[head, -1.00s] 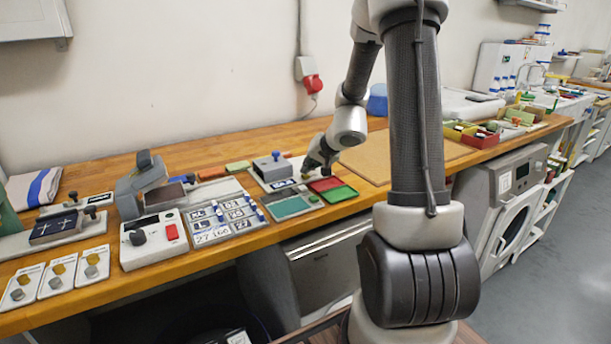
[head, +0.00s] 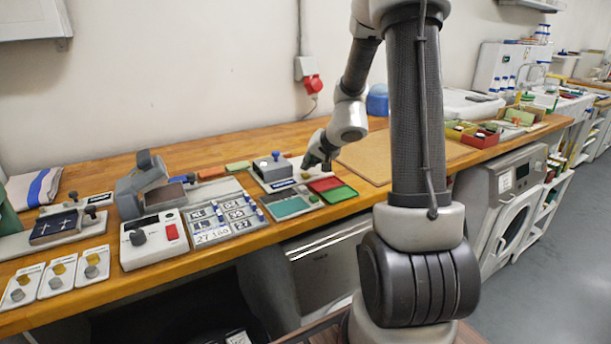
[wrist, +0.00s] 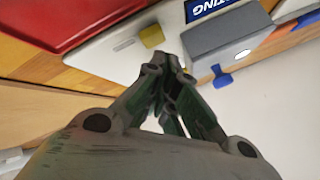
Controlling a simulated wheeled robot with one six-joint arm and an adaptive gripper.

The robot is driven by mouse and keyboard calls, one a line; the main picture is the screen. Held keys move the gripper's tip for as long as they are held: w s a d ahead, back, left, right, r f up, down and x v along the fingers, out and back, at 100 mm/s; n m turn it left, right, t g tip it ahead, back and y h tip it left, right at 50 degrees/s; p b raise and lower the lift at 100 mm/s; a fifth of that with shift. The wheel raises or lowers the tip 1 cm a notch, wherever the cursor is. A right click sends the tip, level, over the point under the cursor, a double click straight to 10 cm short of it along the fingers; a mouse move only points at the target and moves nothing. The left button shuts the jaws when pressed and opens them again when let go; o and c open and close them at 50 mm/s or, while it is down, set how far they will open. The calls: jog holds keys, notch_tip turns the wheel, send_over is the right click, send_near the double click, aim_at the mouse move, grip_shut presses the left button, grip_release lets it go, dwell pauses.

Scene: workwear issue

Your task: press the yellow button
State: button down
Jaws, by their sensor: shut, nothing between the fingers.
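The yellow button (wrist: 152,36) is a small yellow block on a white plate (wrist: 112,52), beside a grey box (wrist: 228,36) in the wrist view. My gripper (wrist: 160,66) is shut and empty, its fingertips just short of the button in the picture and apart from it. In the head view my gripper (head: 308,165) hangs over the right end of the plate, beside the grey box with a blue knob (head: 272,165). The button (head: 305,176) shows small just below the fingertips there.
A red tray (head: 325,183) and a green tray (head: 339,194) lie in front of the plate. A white box with a red switch (head: 153,241) and a number board (head: 222,219) stand to the left. A bare brown board (head: 375,160) lies to the right.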

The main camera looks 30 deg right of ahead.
aim_at(307, 174)
jog(key=shift+r, duration=0.2)
jog(key=shift+r, duration=2.4)
jog(key=shift+a+m, duration=0.2)
jog(key=shift+m, duration=0.2)
jog(key=s, duration=0.1)
jog(key=s+a+f+g+y, duration=0.1)
jog(key=s, duration=0.1)
jog(key=s+a+f+g, duration=0.1)
jog(key=shift+s+a+f+y, duration=0.1)
jog(key=shift+s+f+y, duration=0.1)
jog(key=shift+s+y, duration=0.2)
jog(key=s+a+r+n+g+h, duration=0.1)
jog(key=s+r+n, duration=0.3)
jog(key=s, duration=1)
jog(key=s+a+r+n+g+h, duration=0.2)
jog(key=s+r+n, duration=0.2)
jog(key=s+r, duration=0.4)
jog(key=shift+s+a+r, duration=0.25)
jog(key=shift+s+a, duration=0.15)
jog(key=shift+s, duration=2.8)
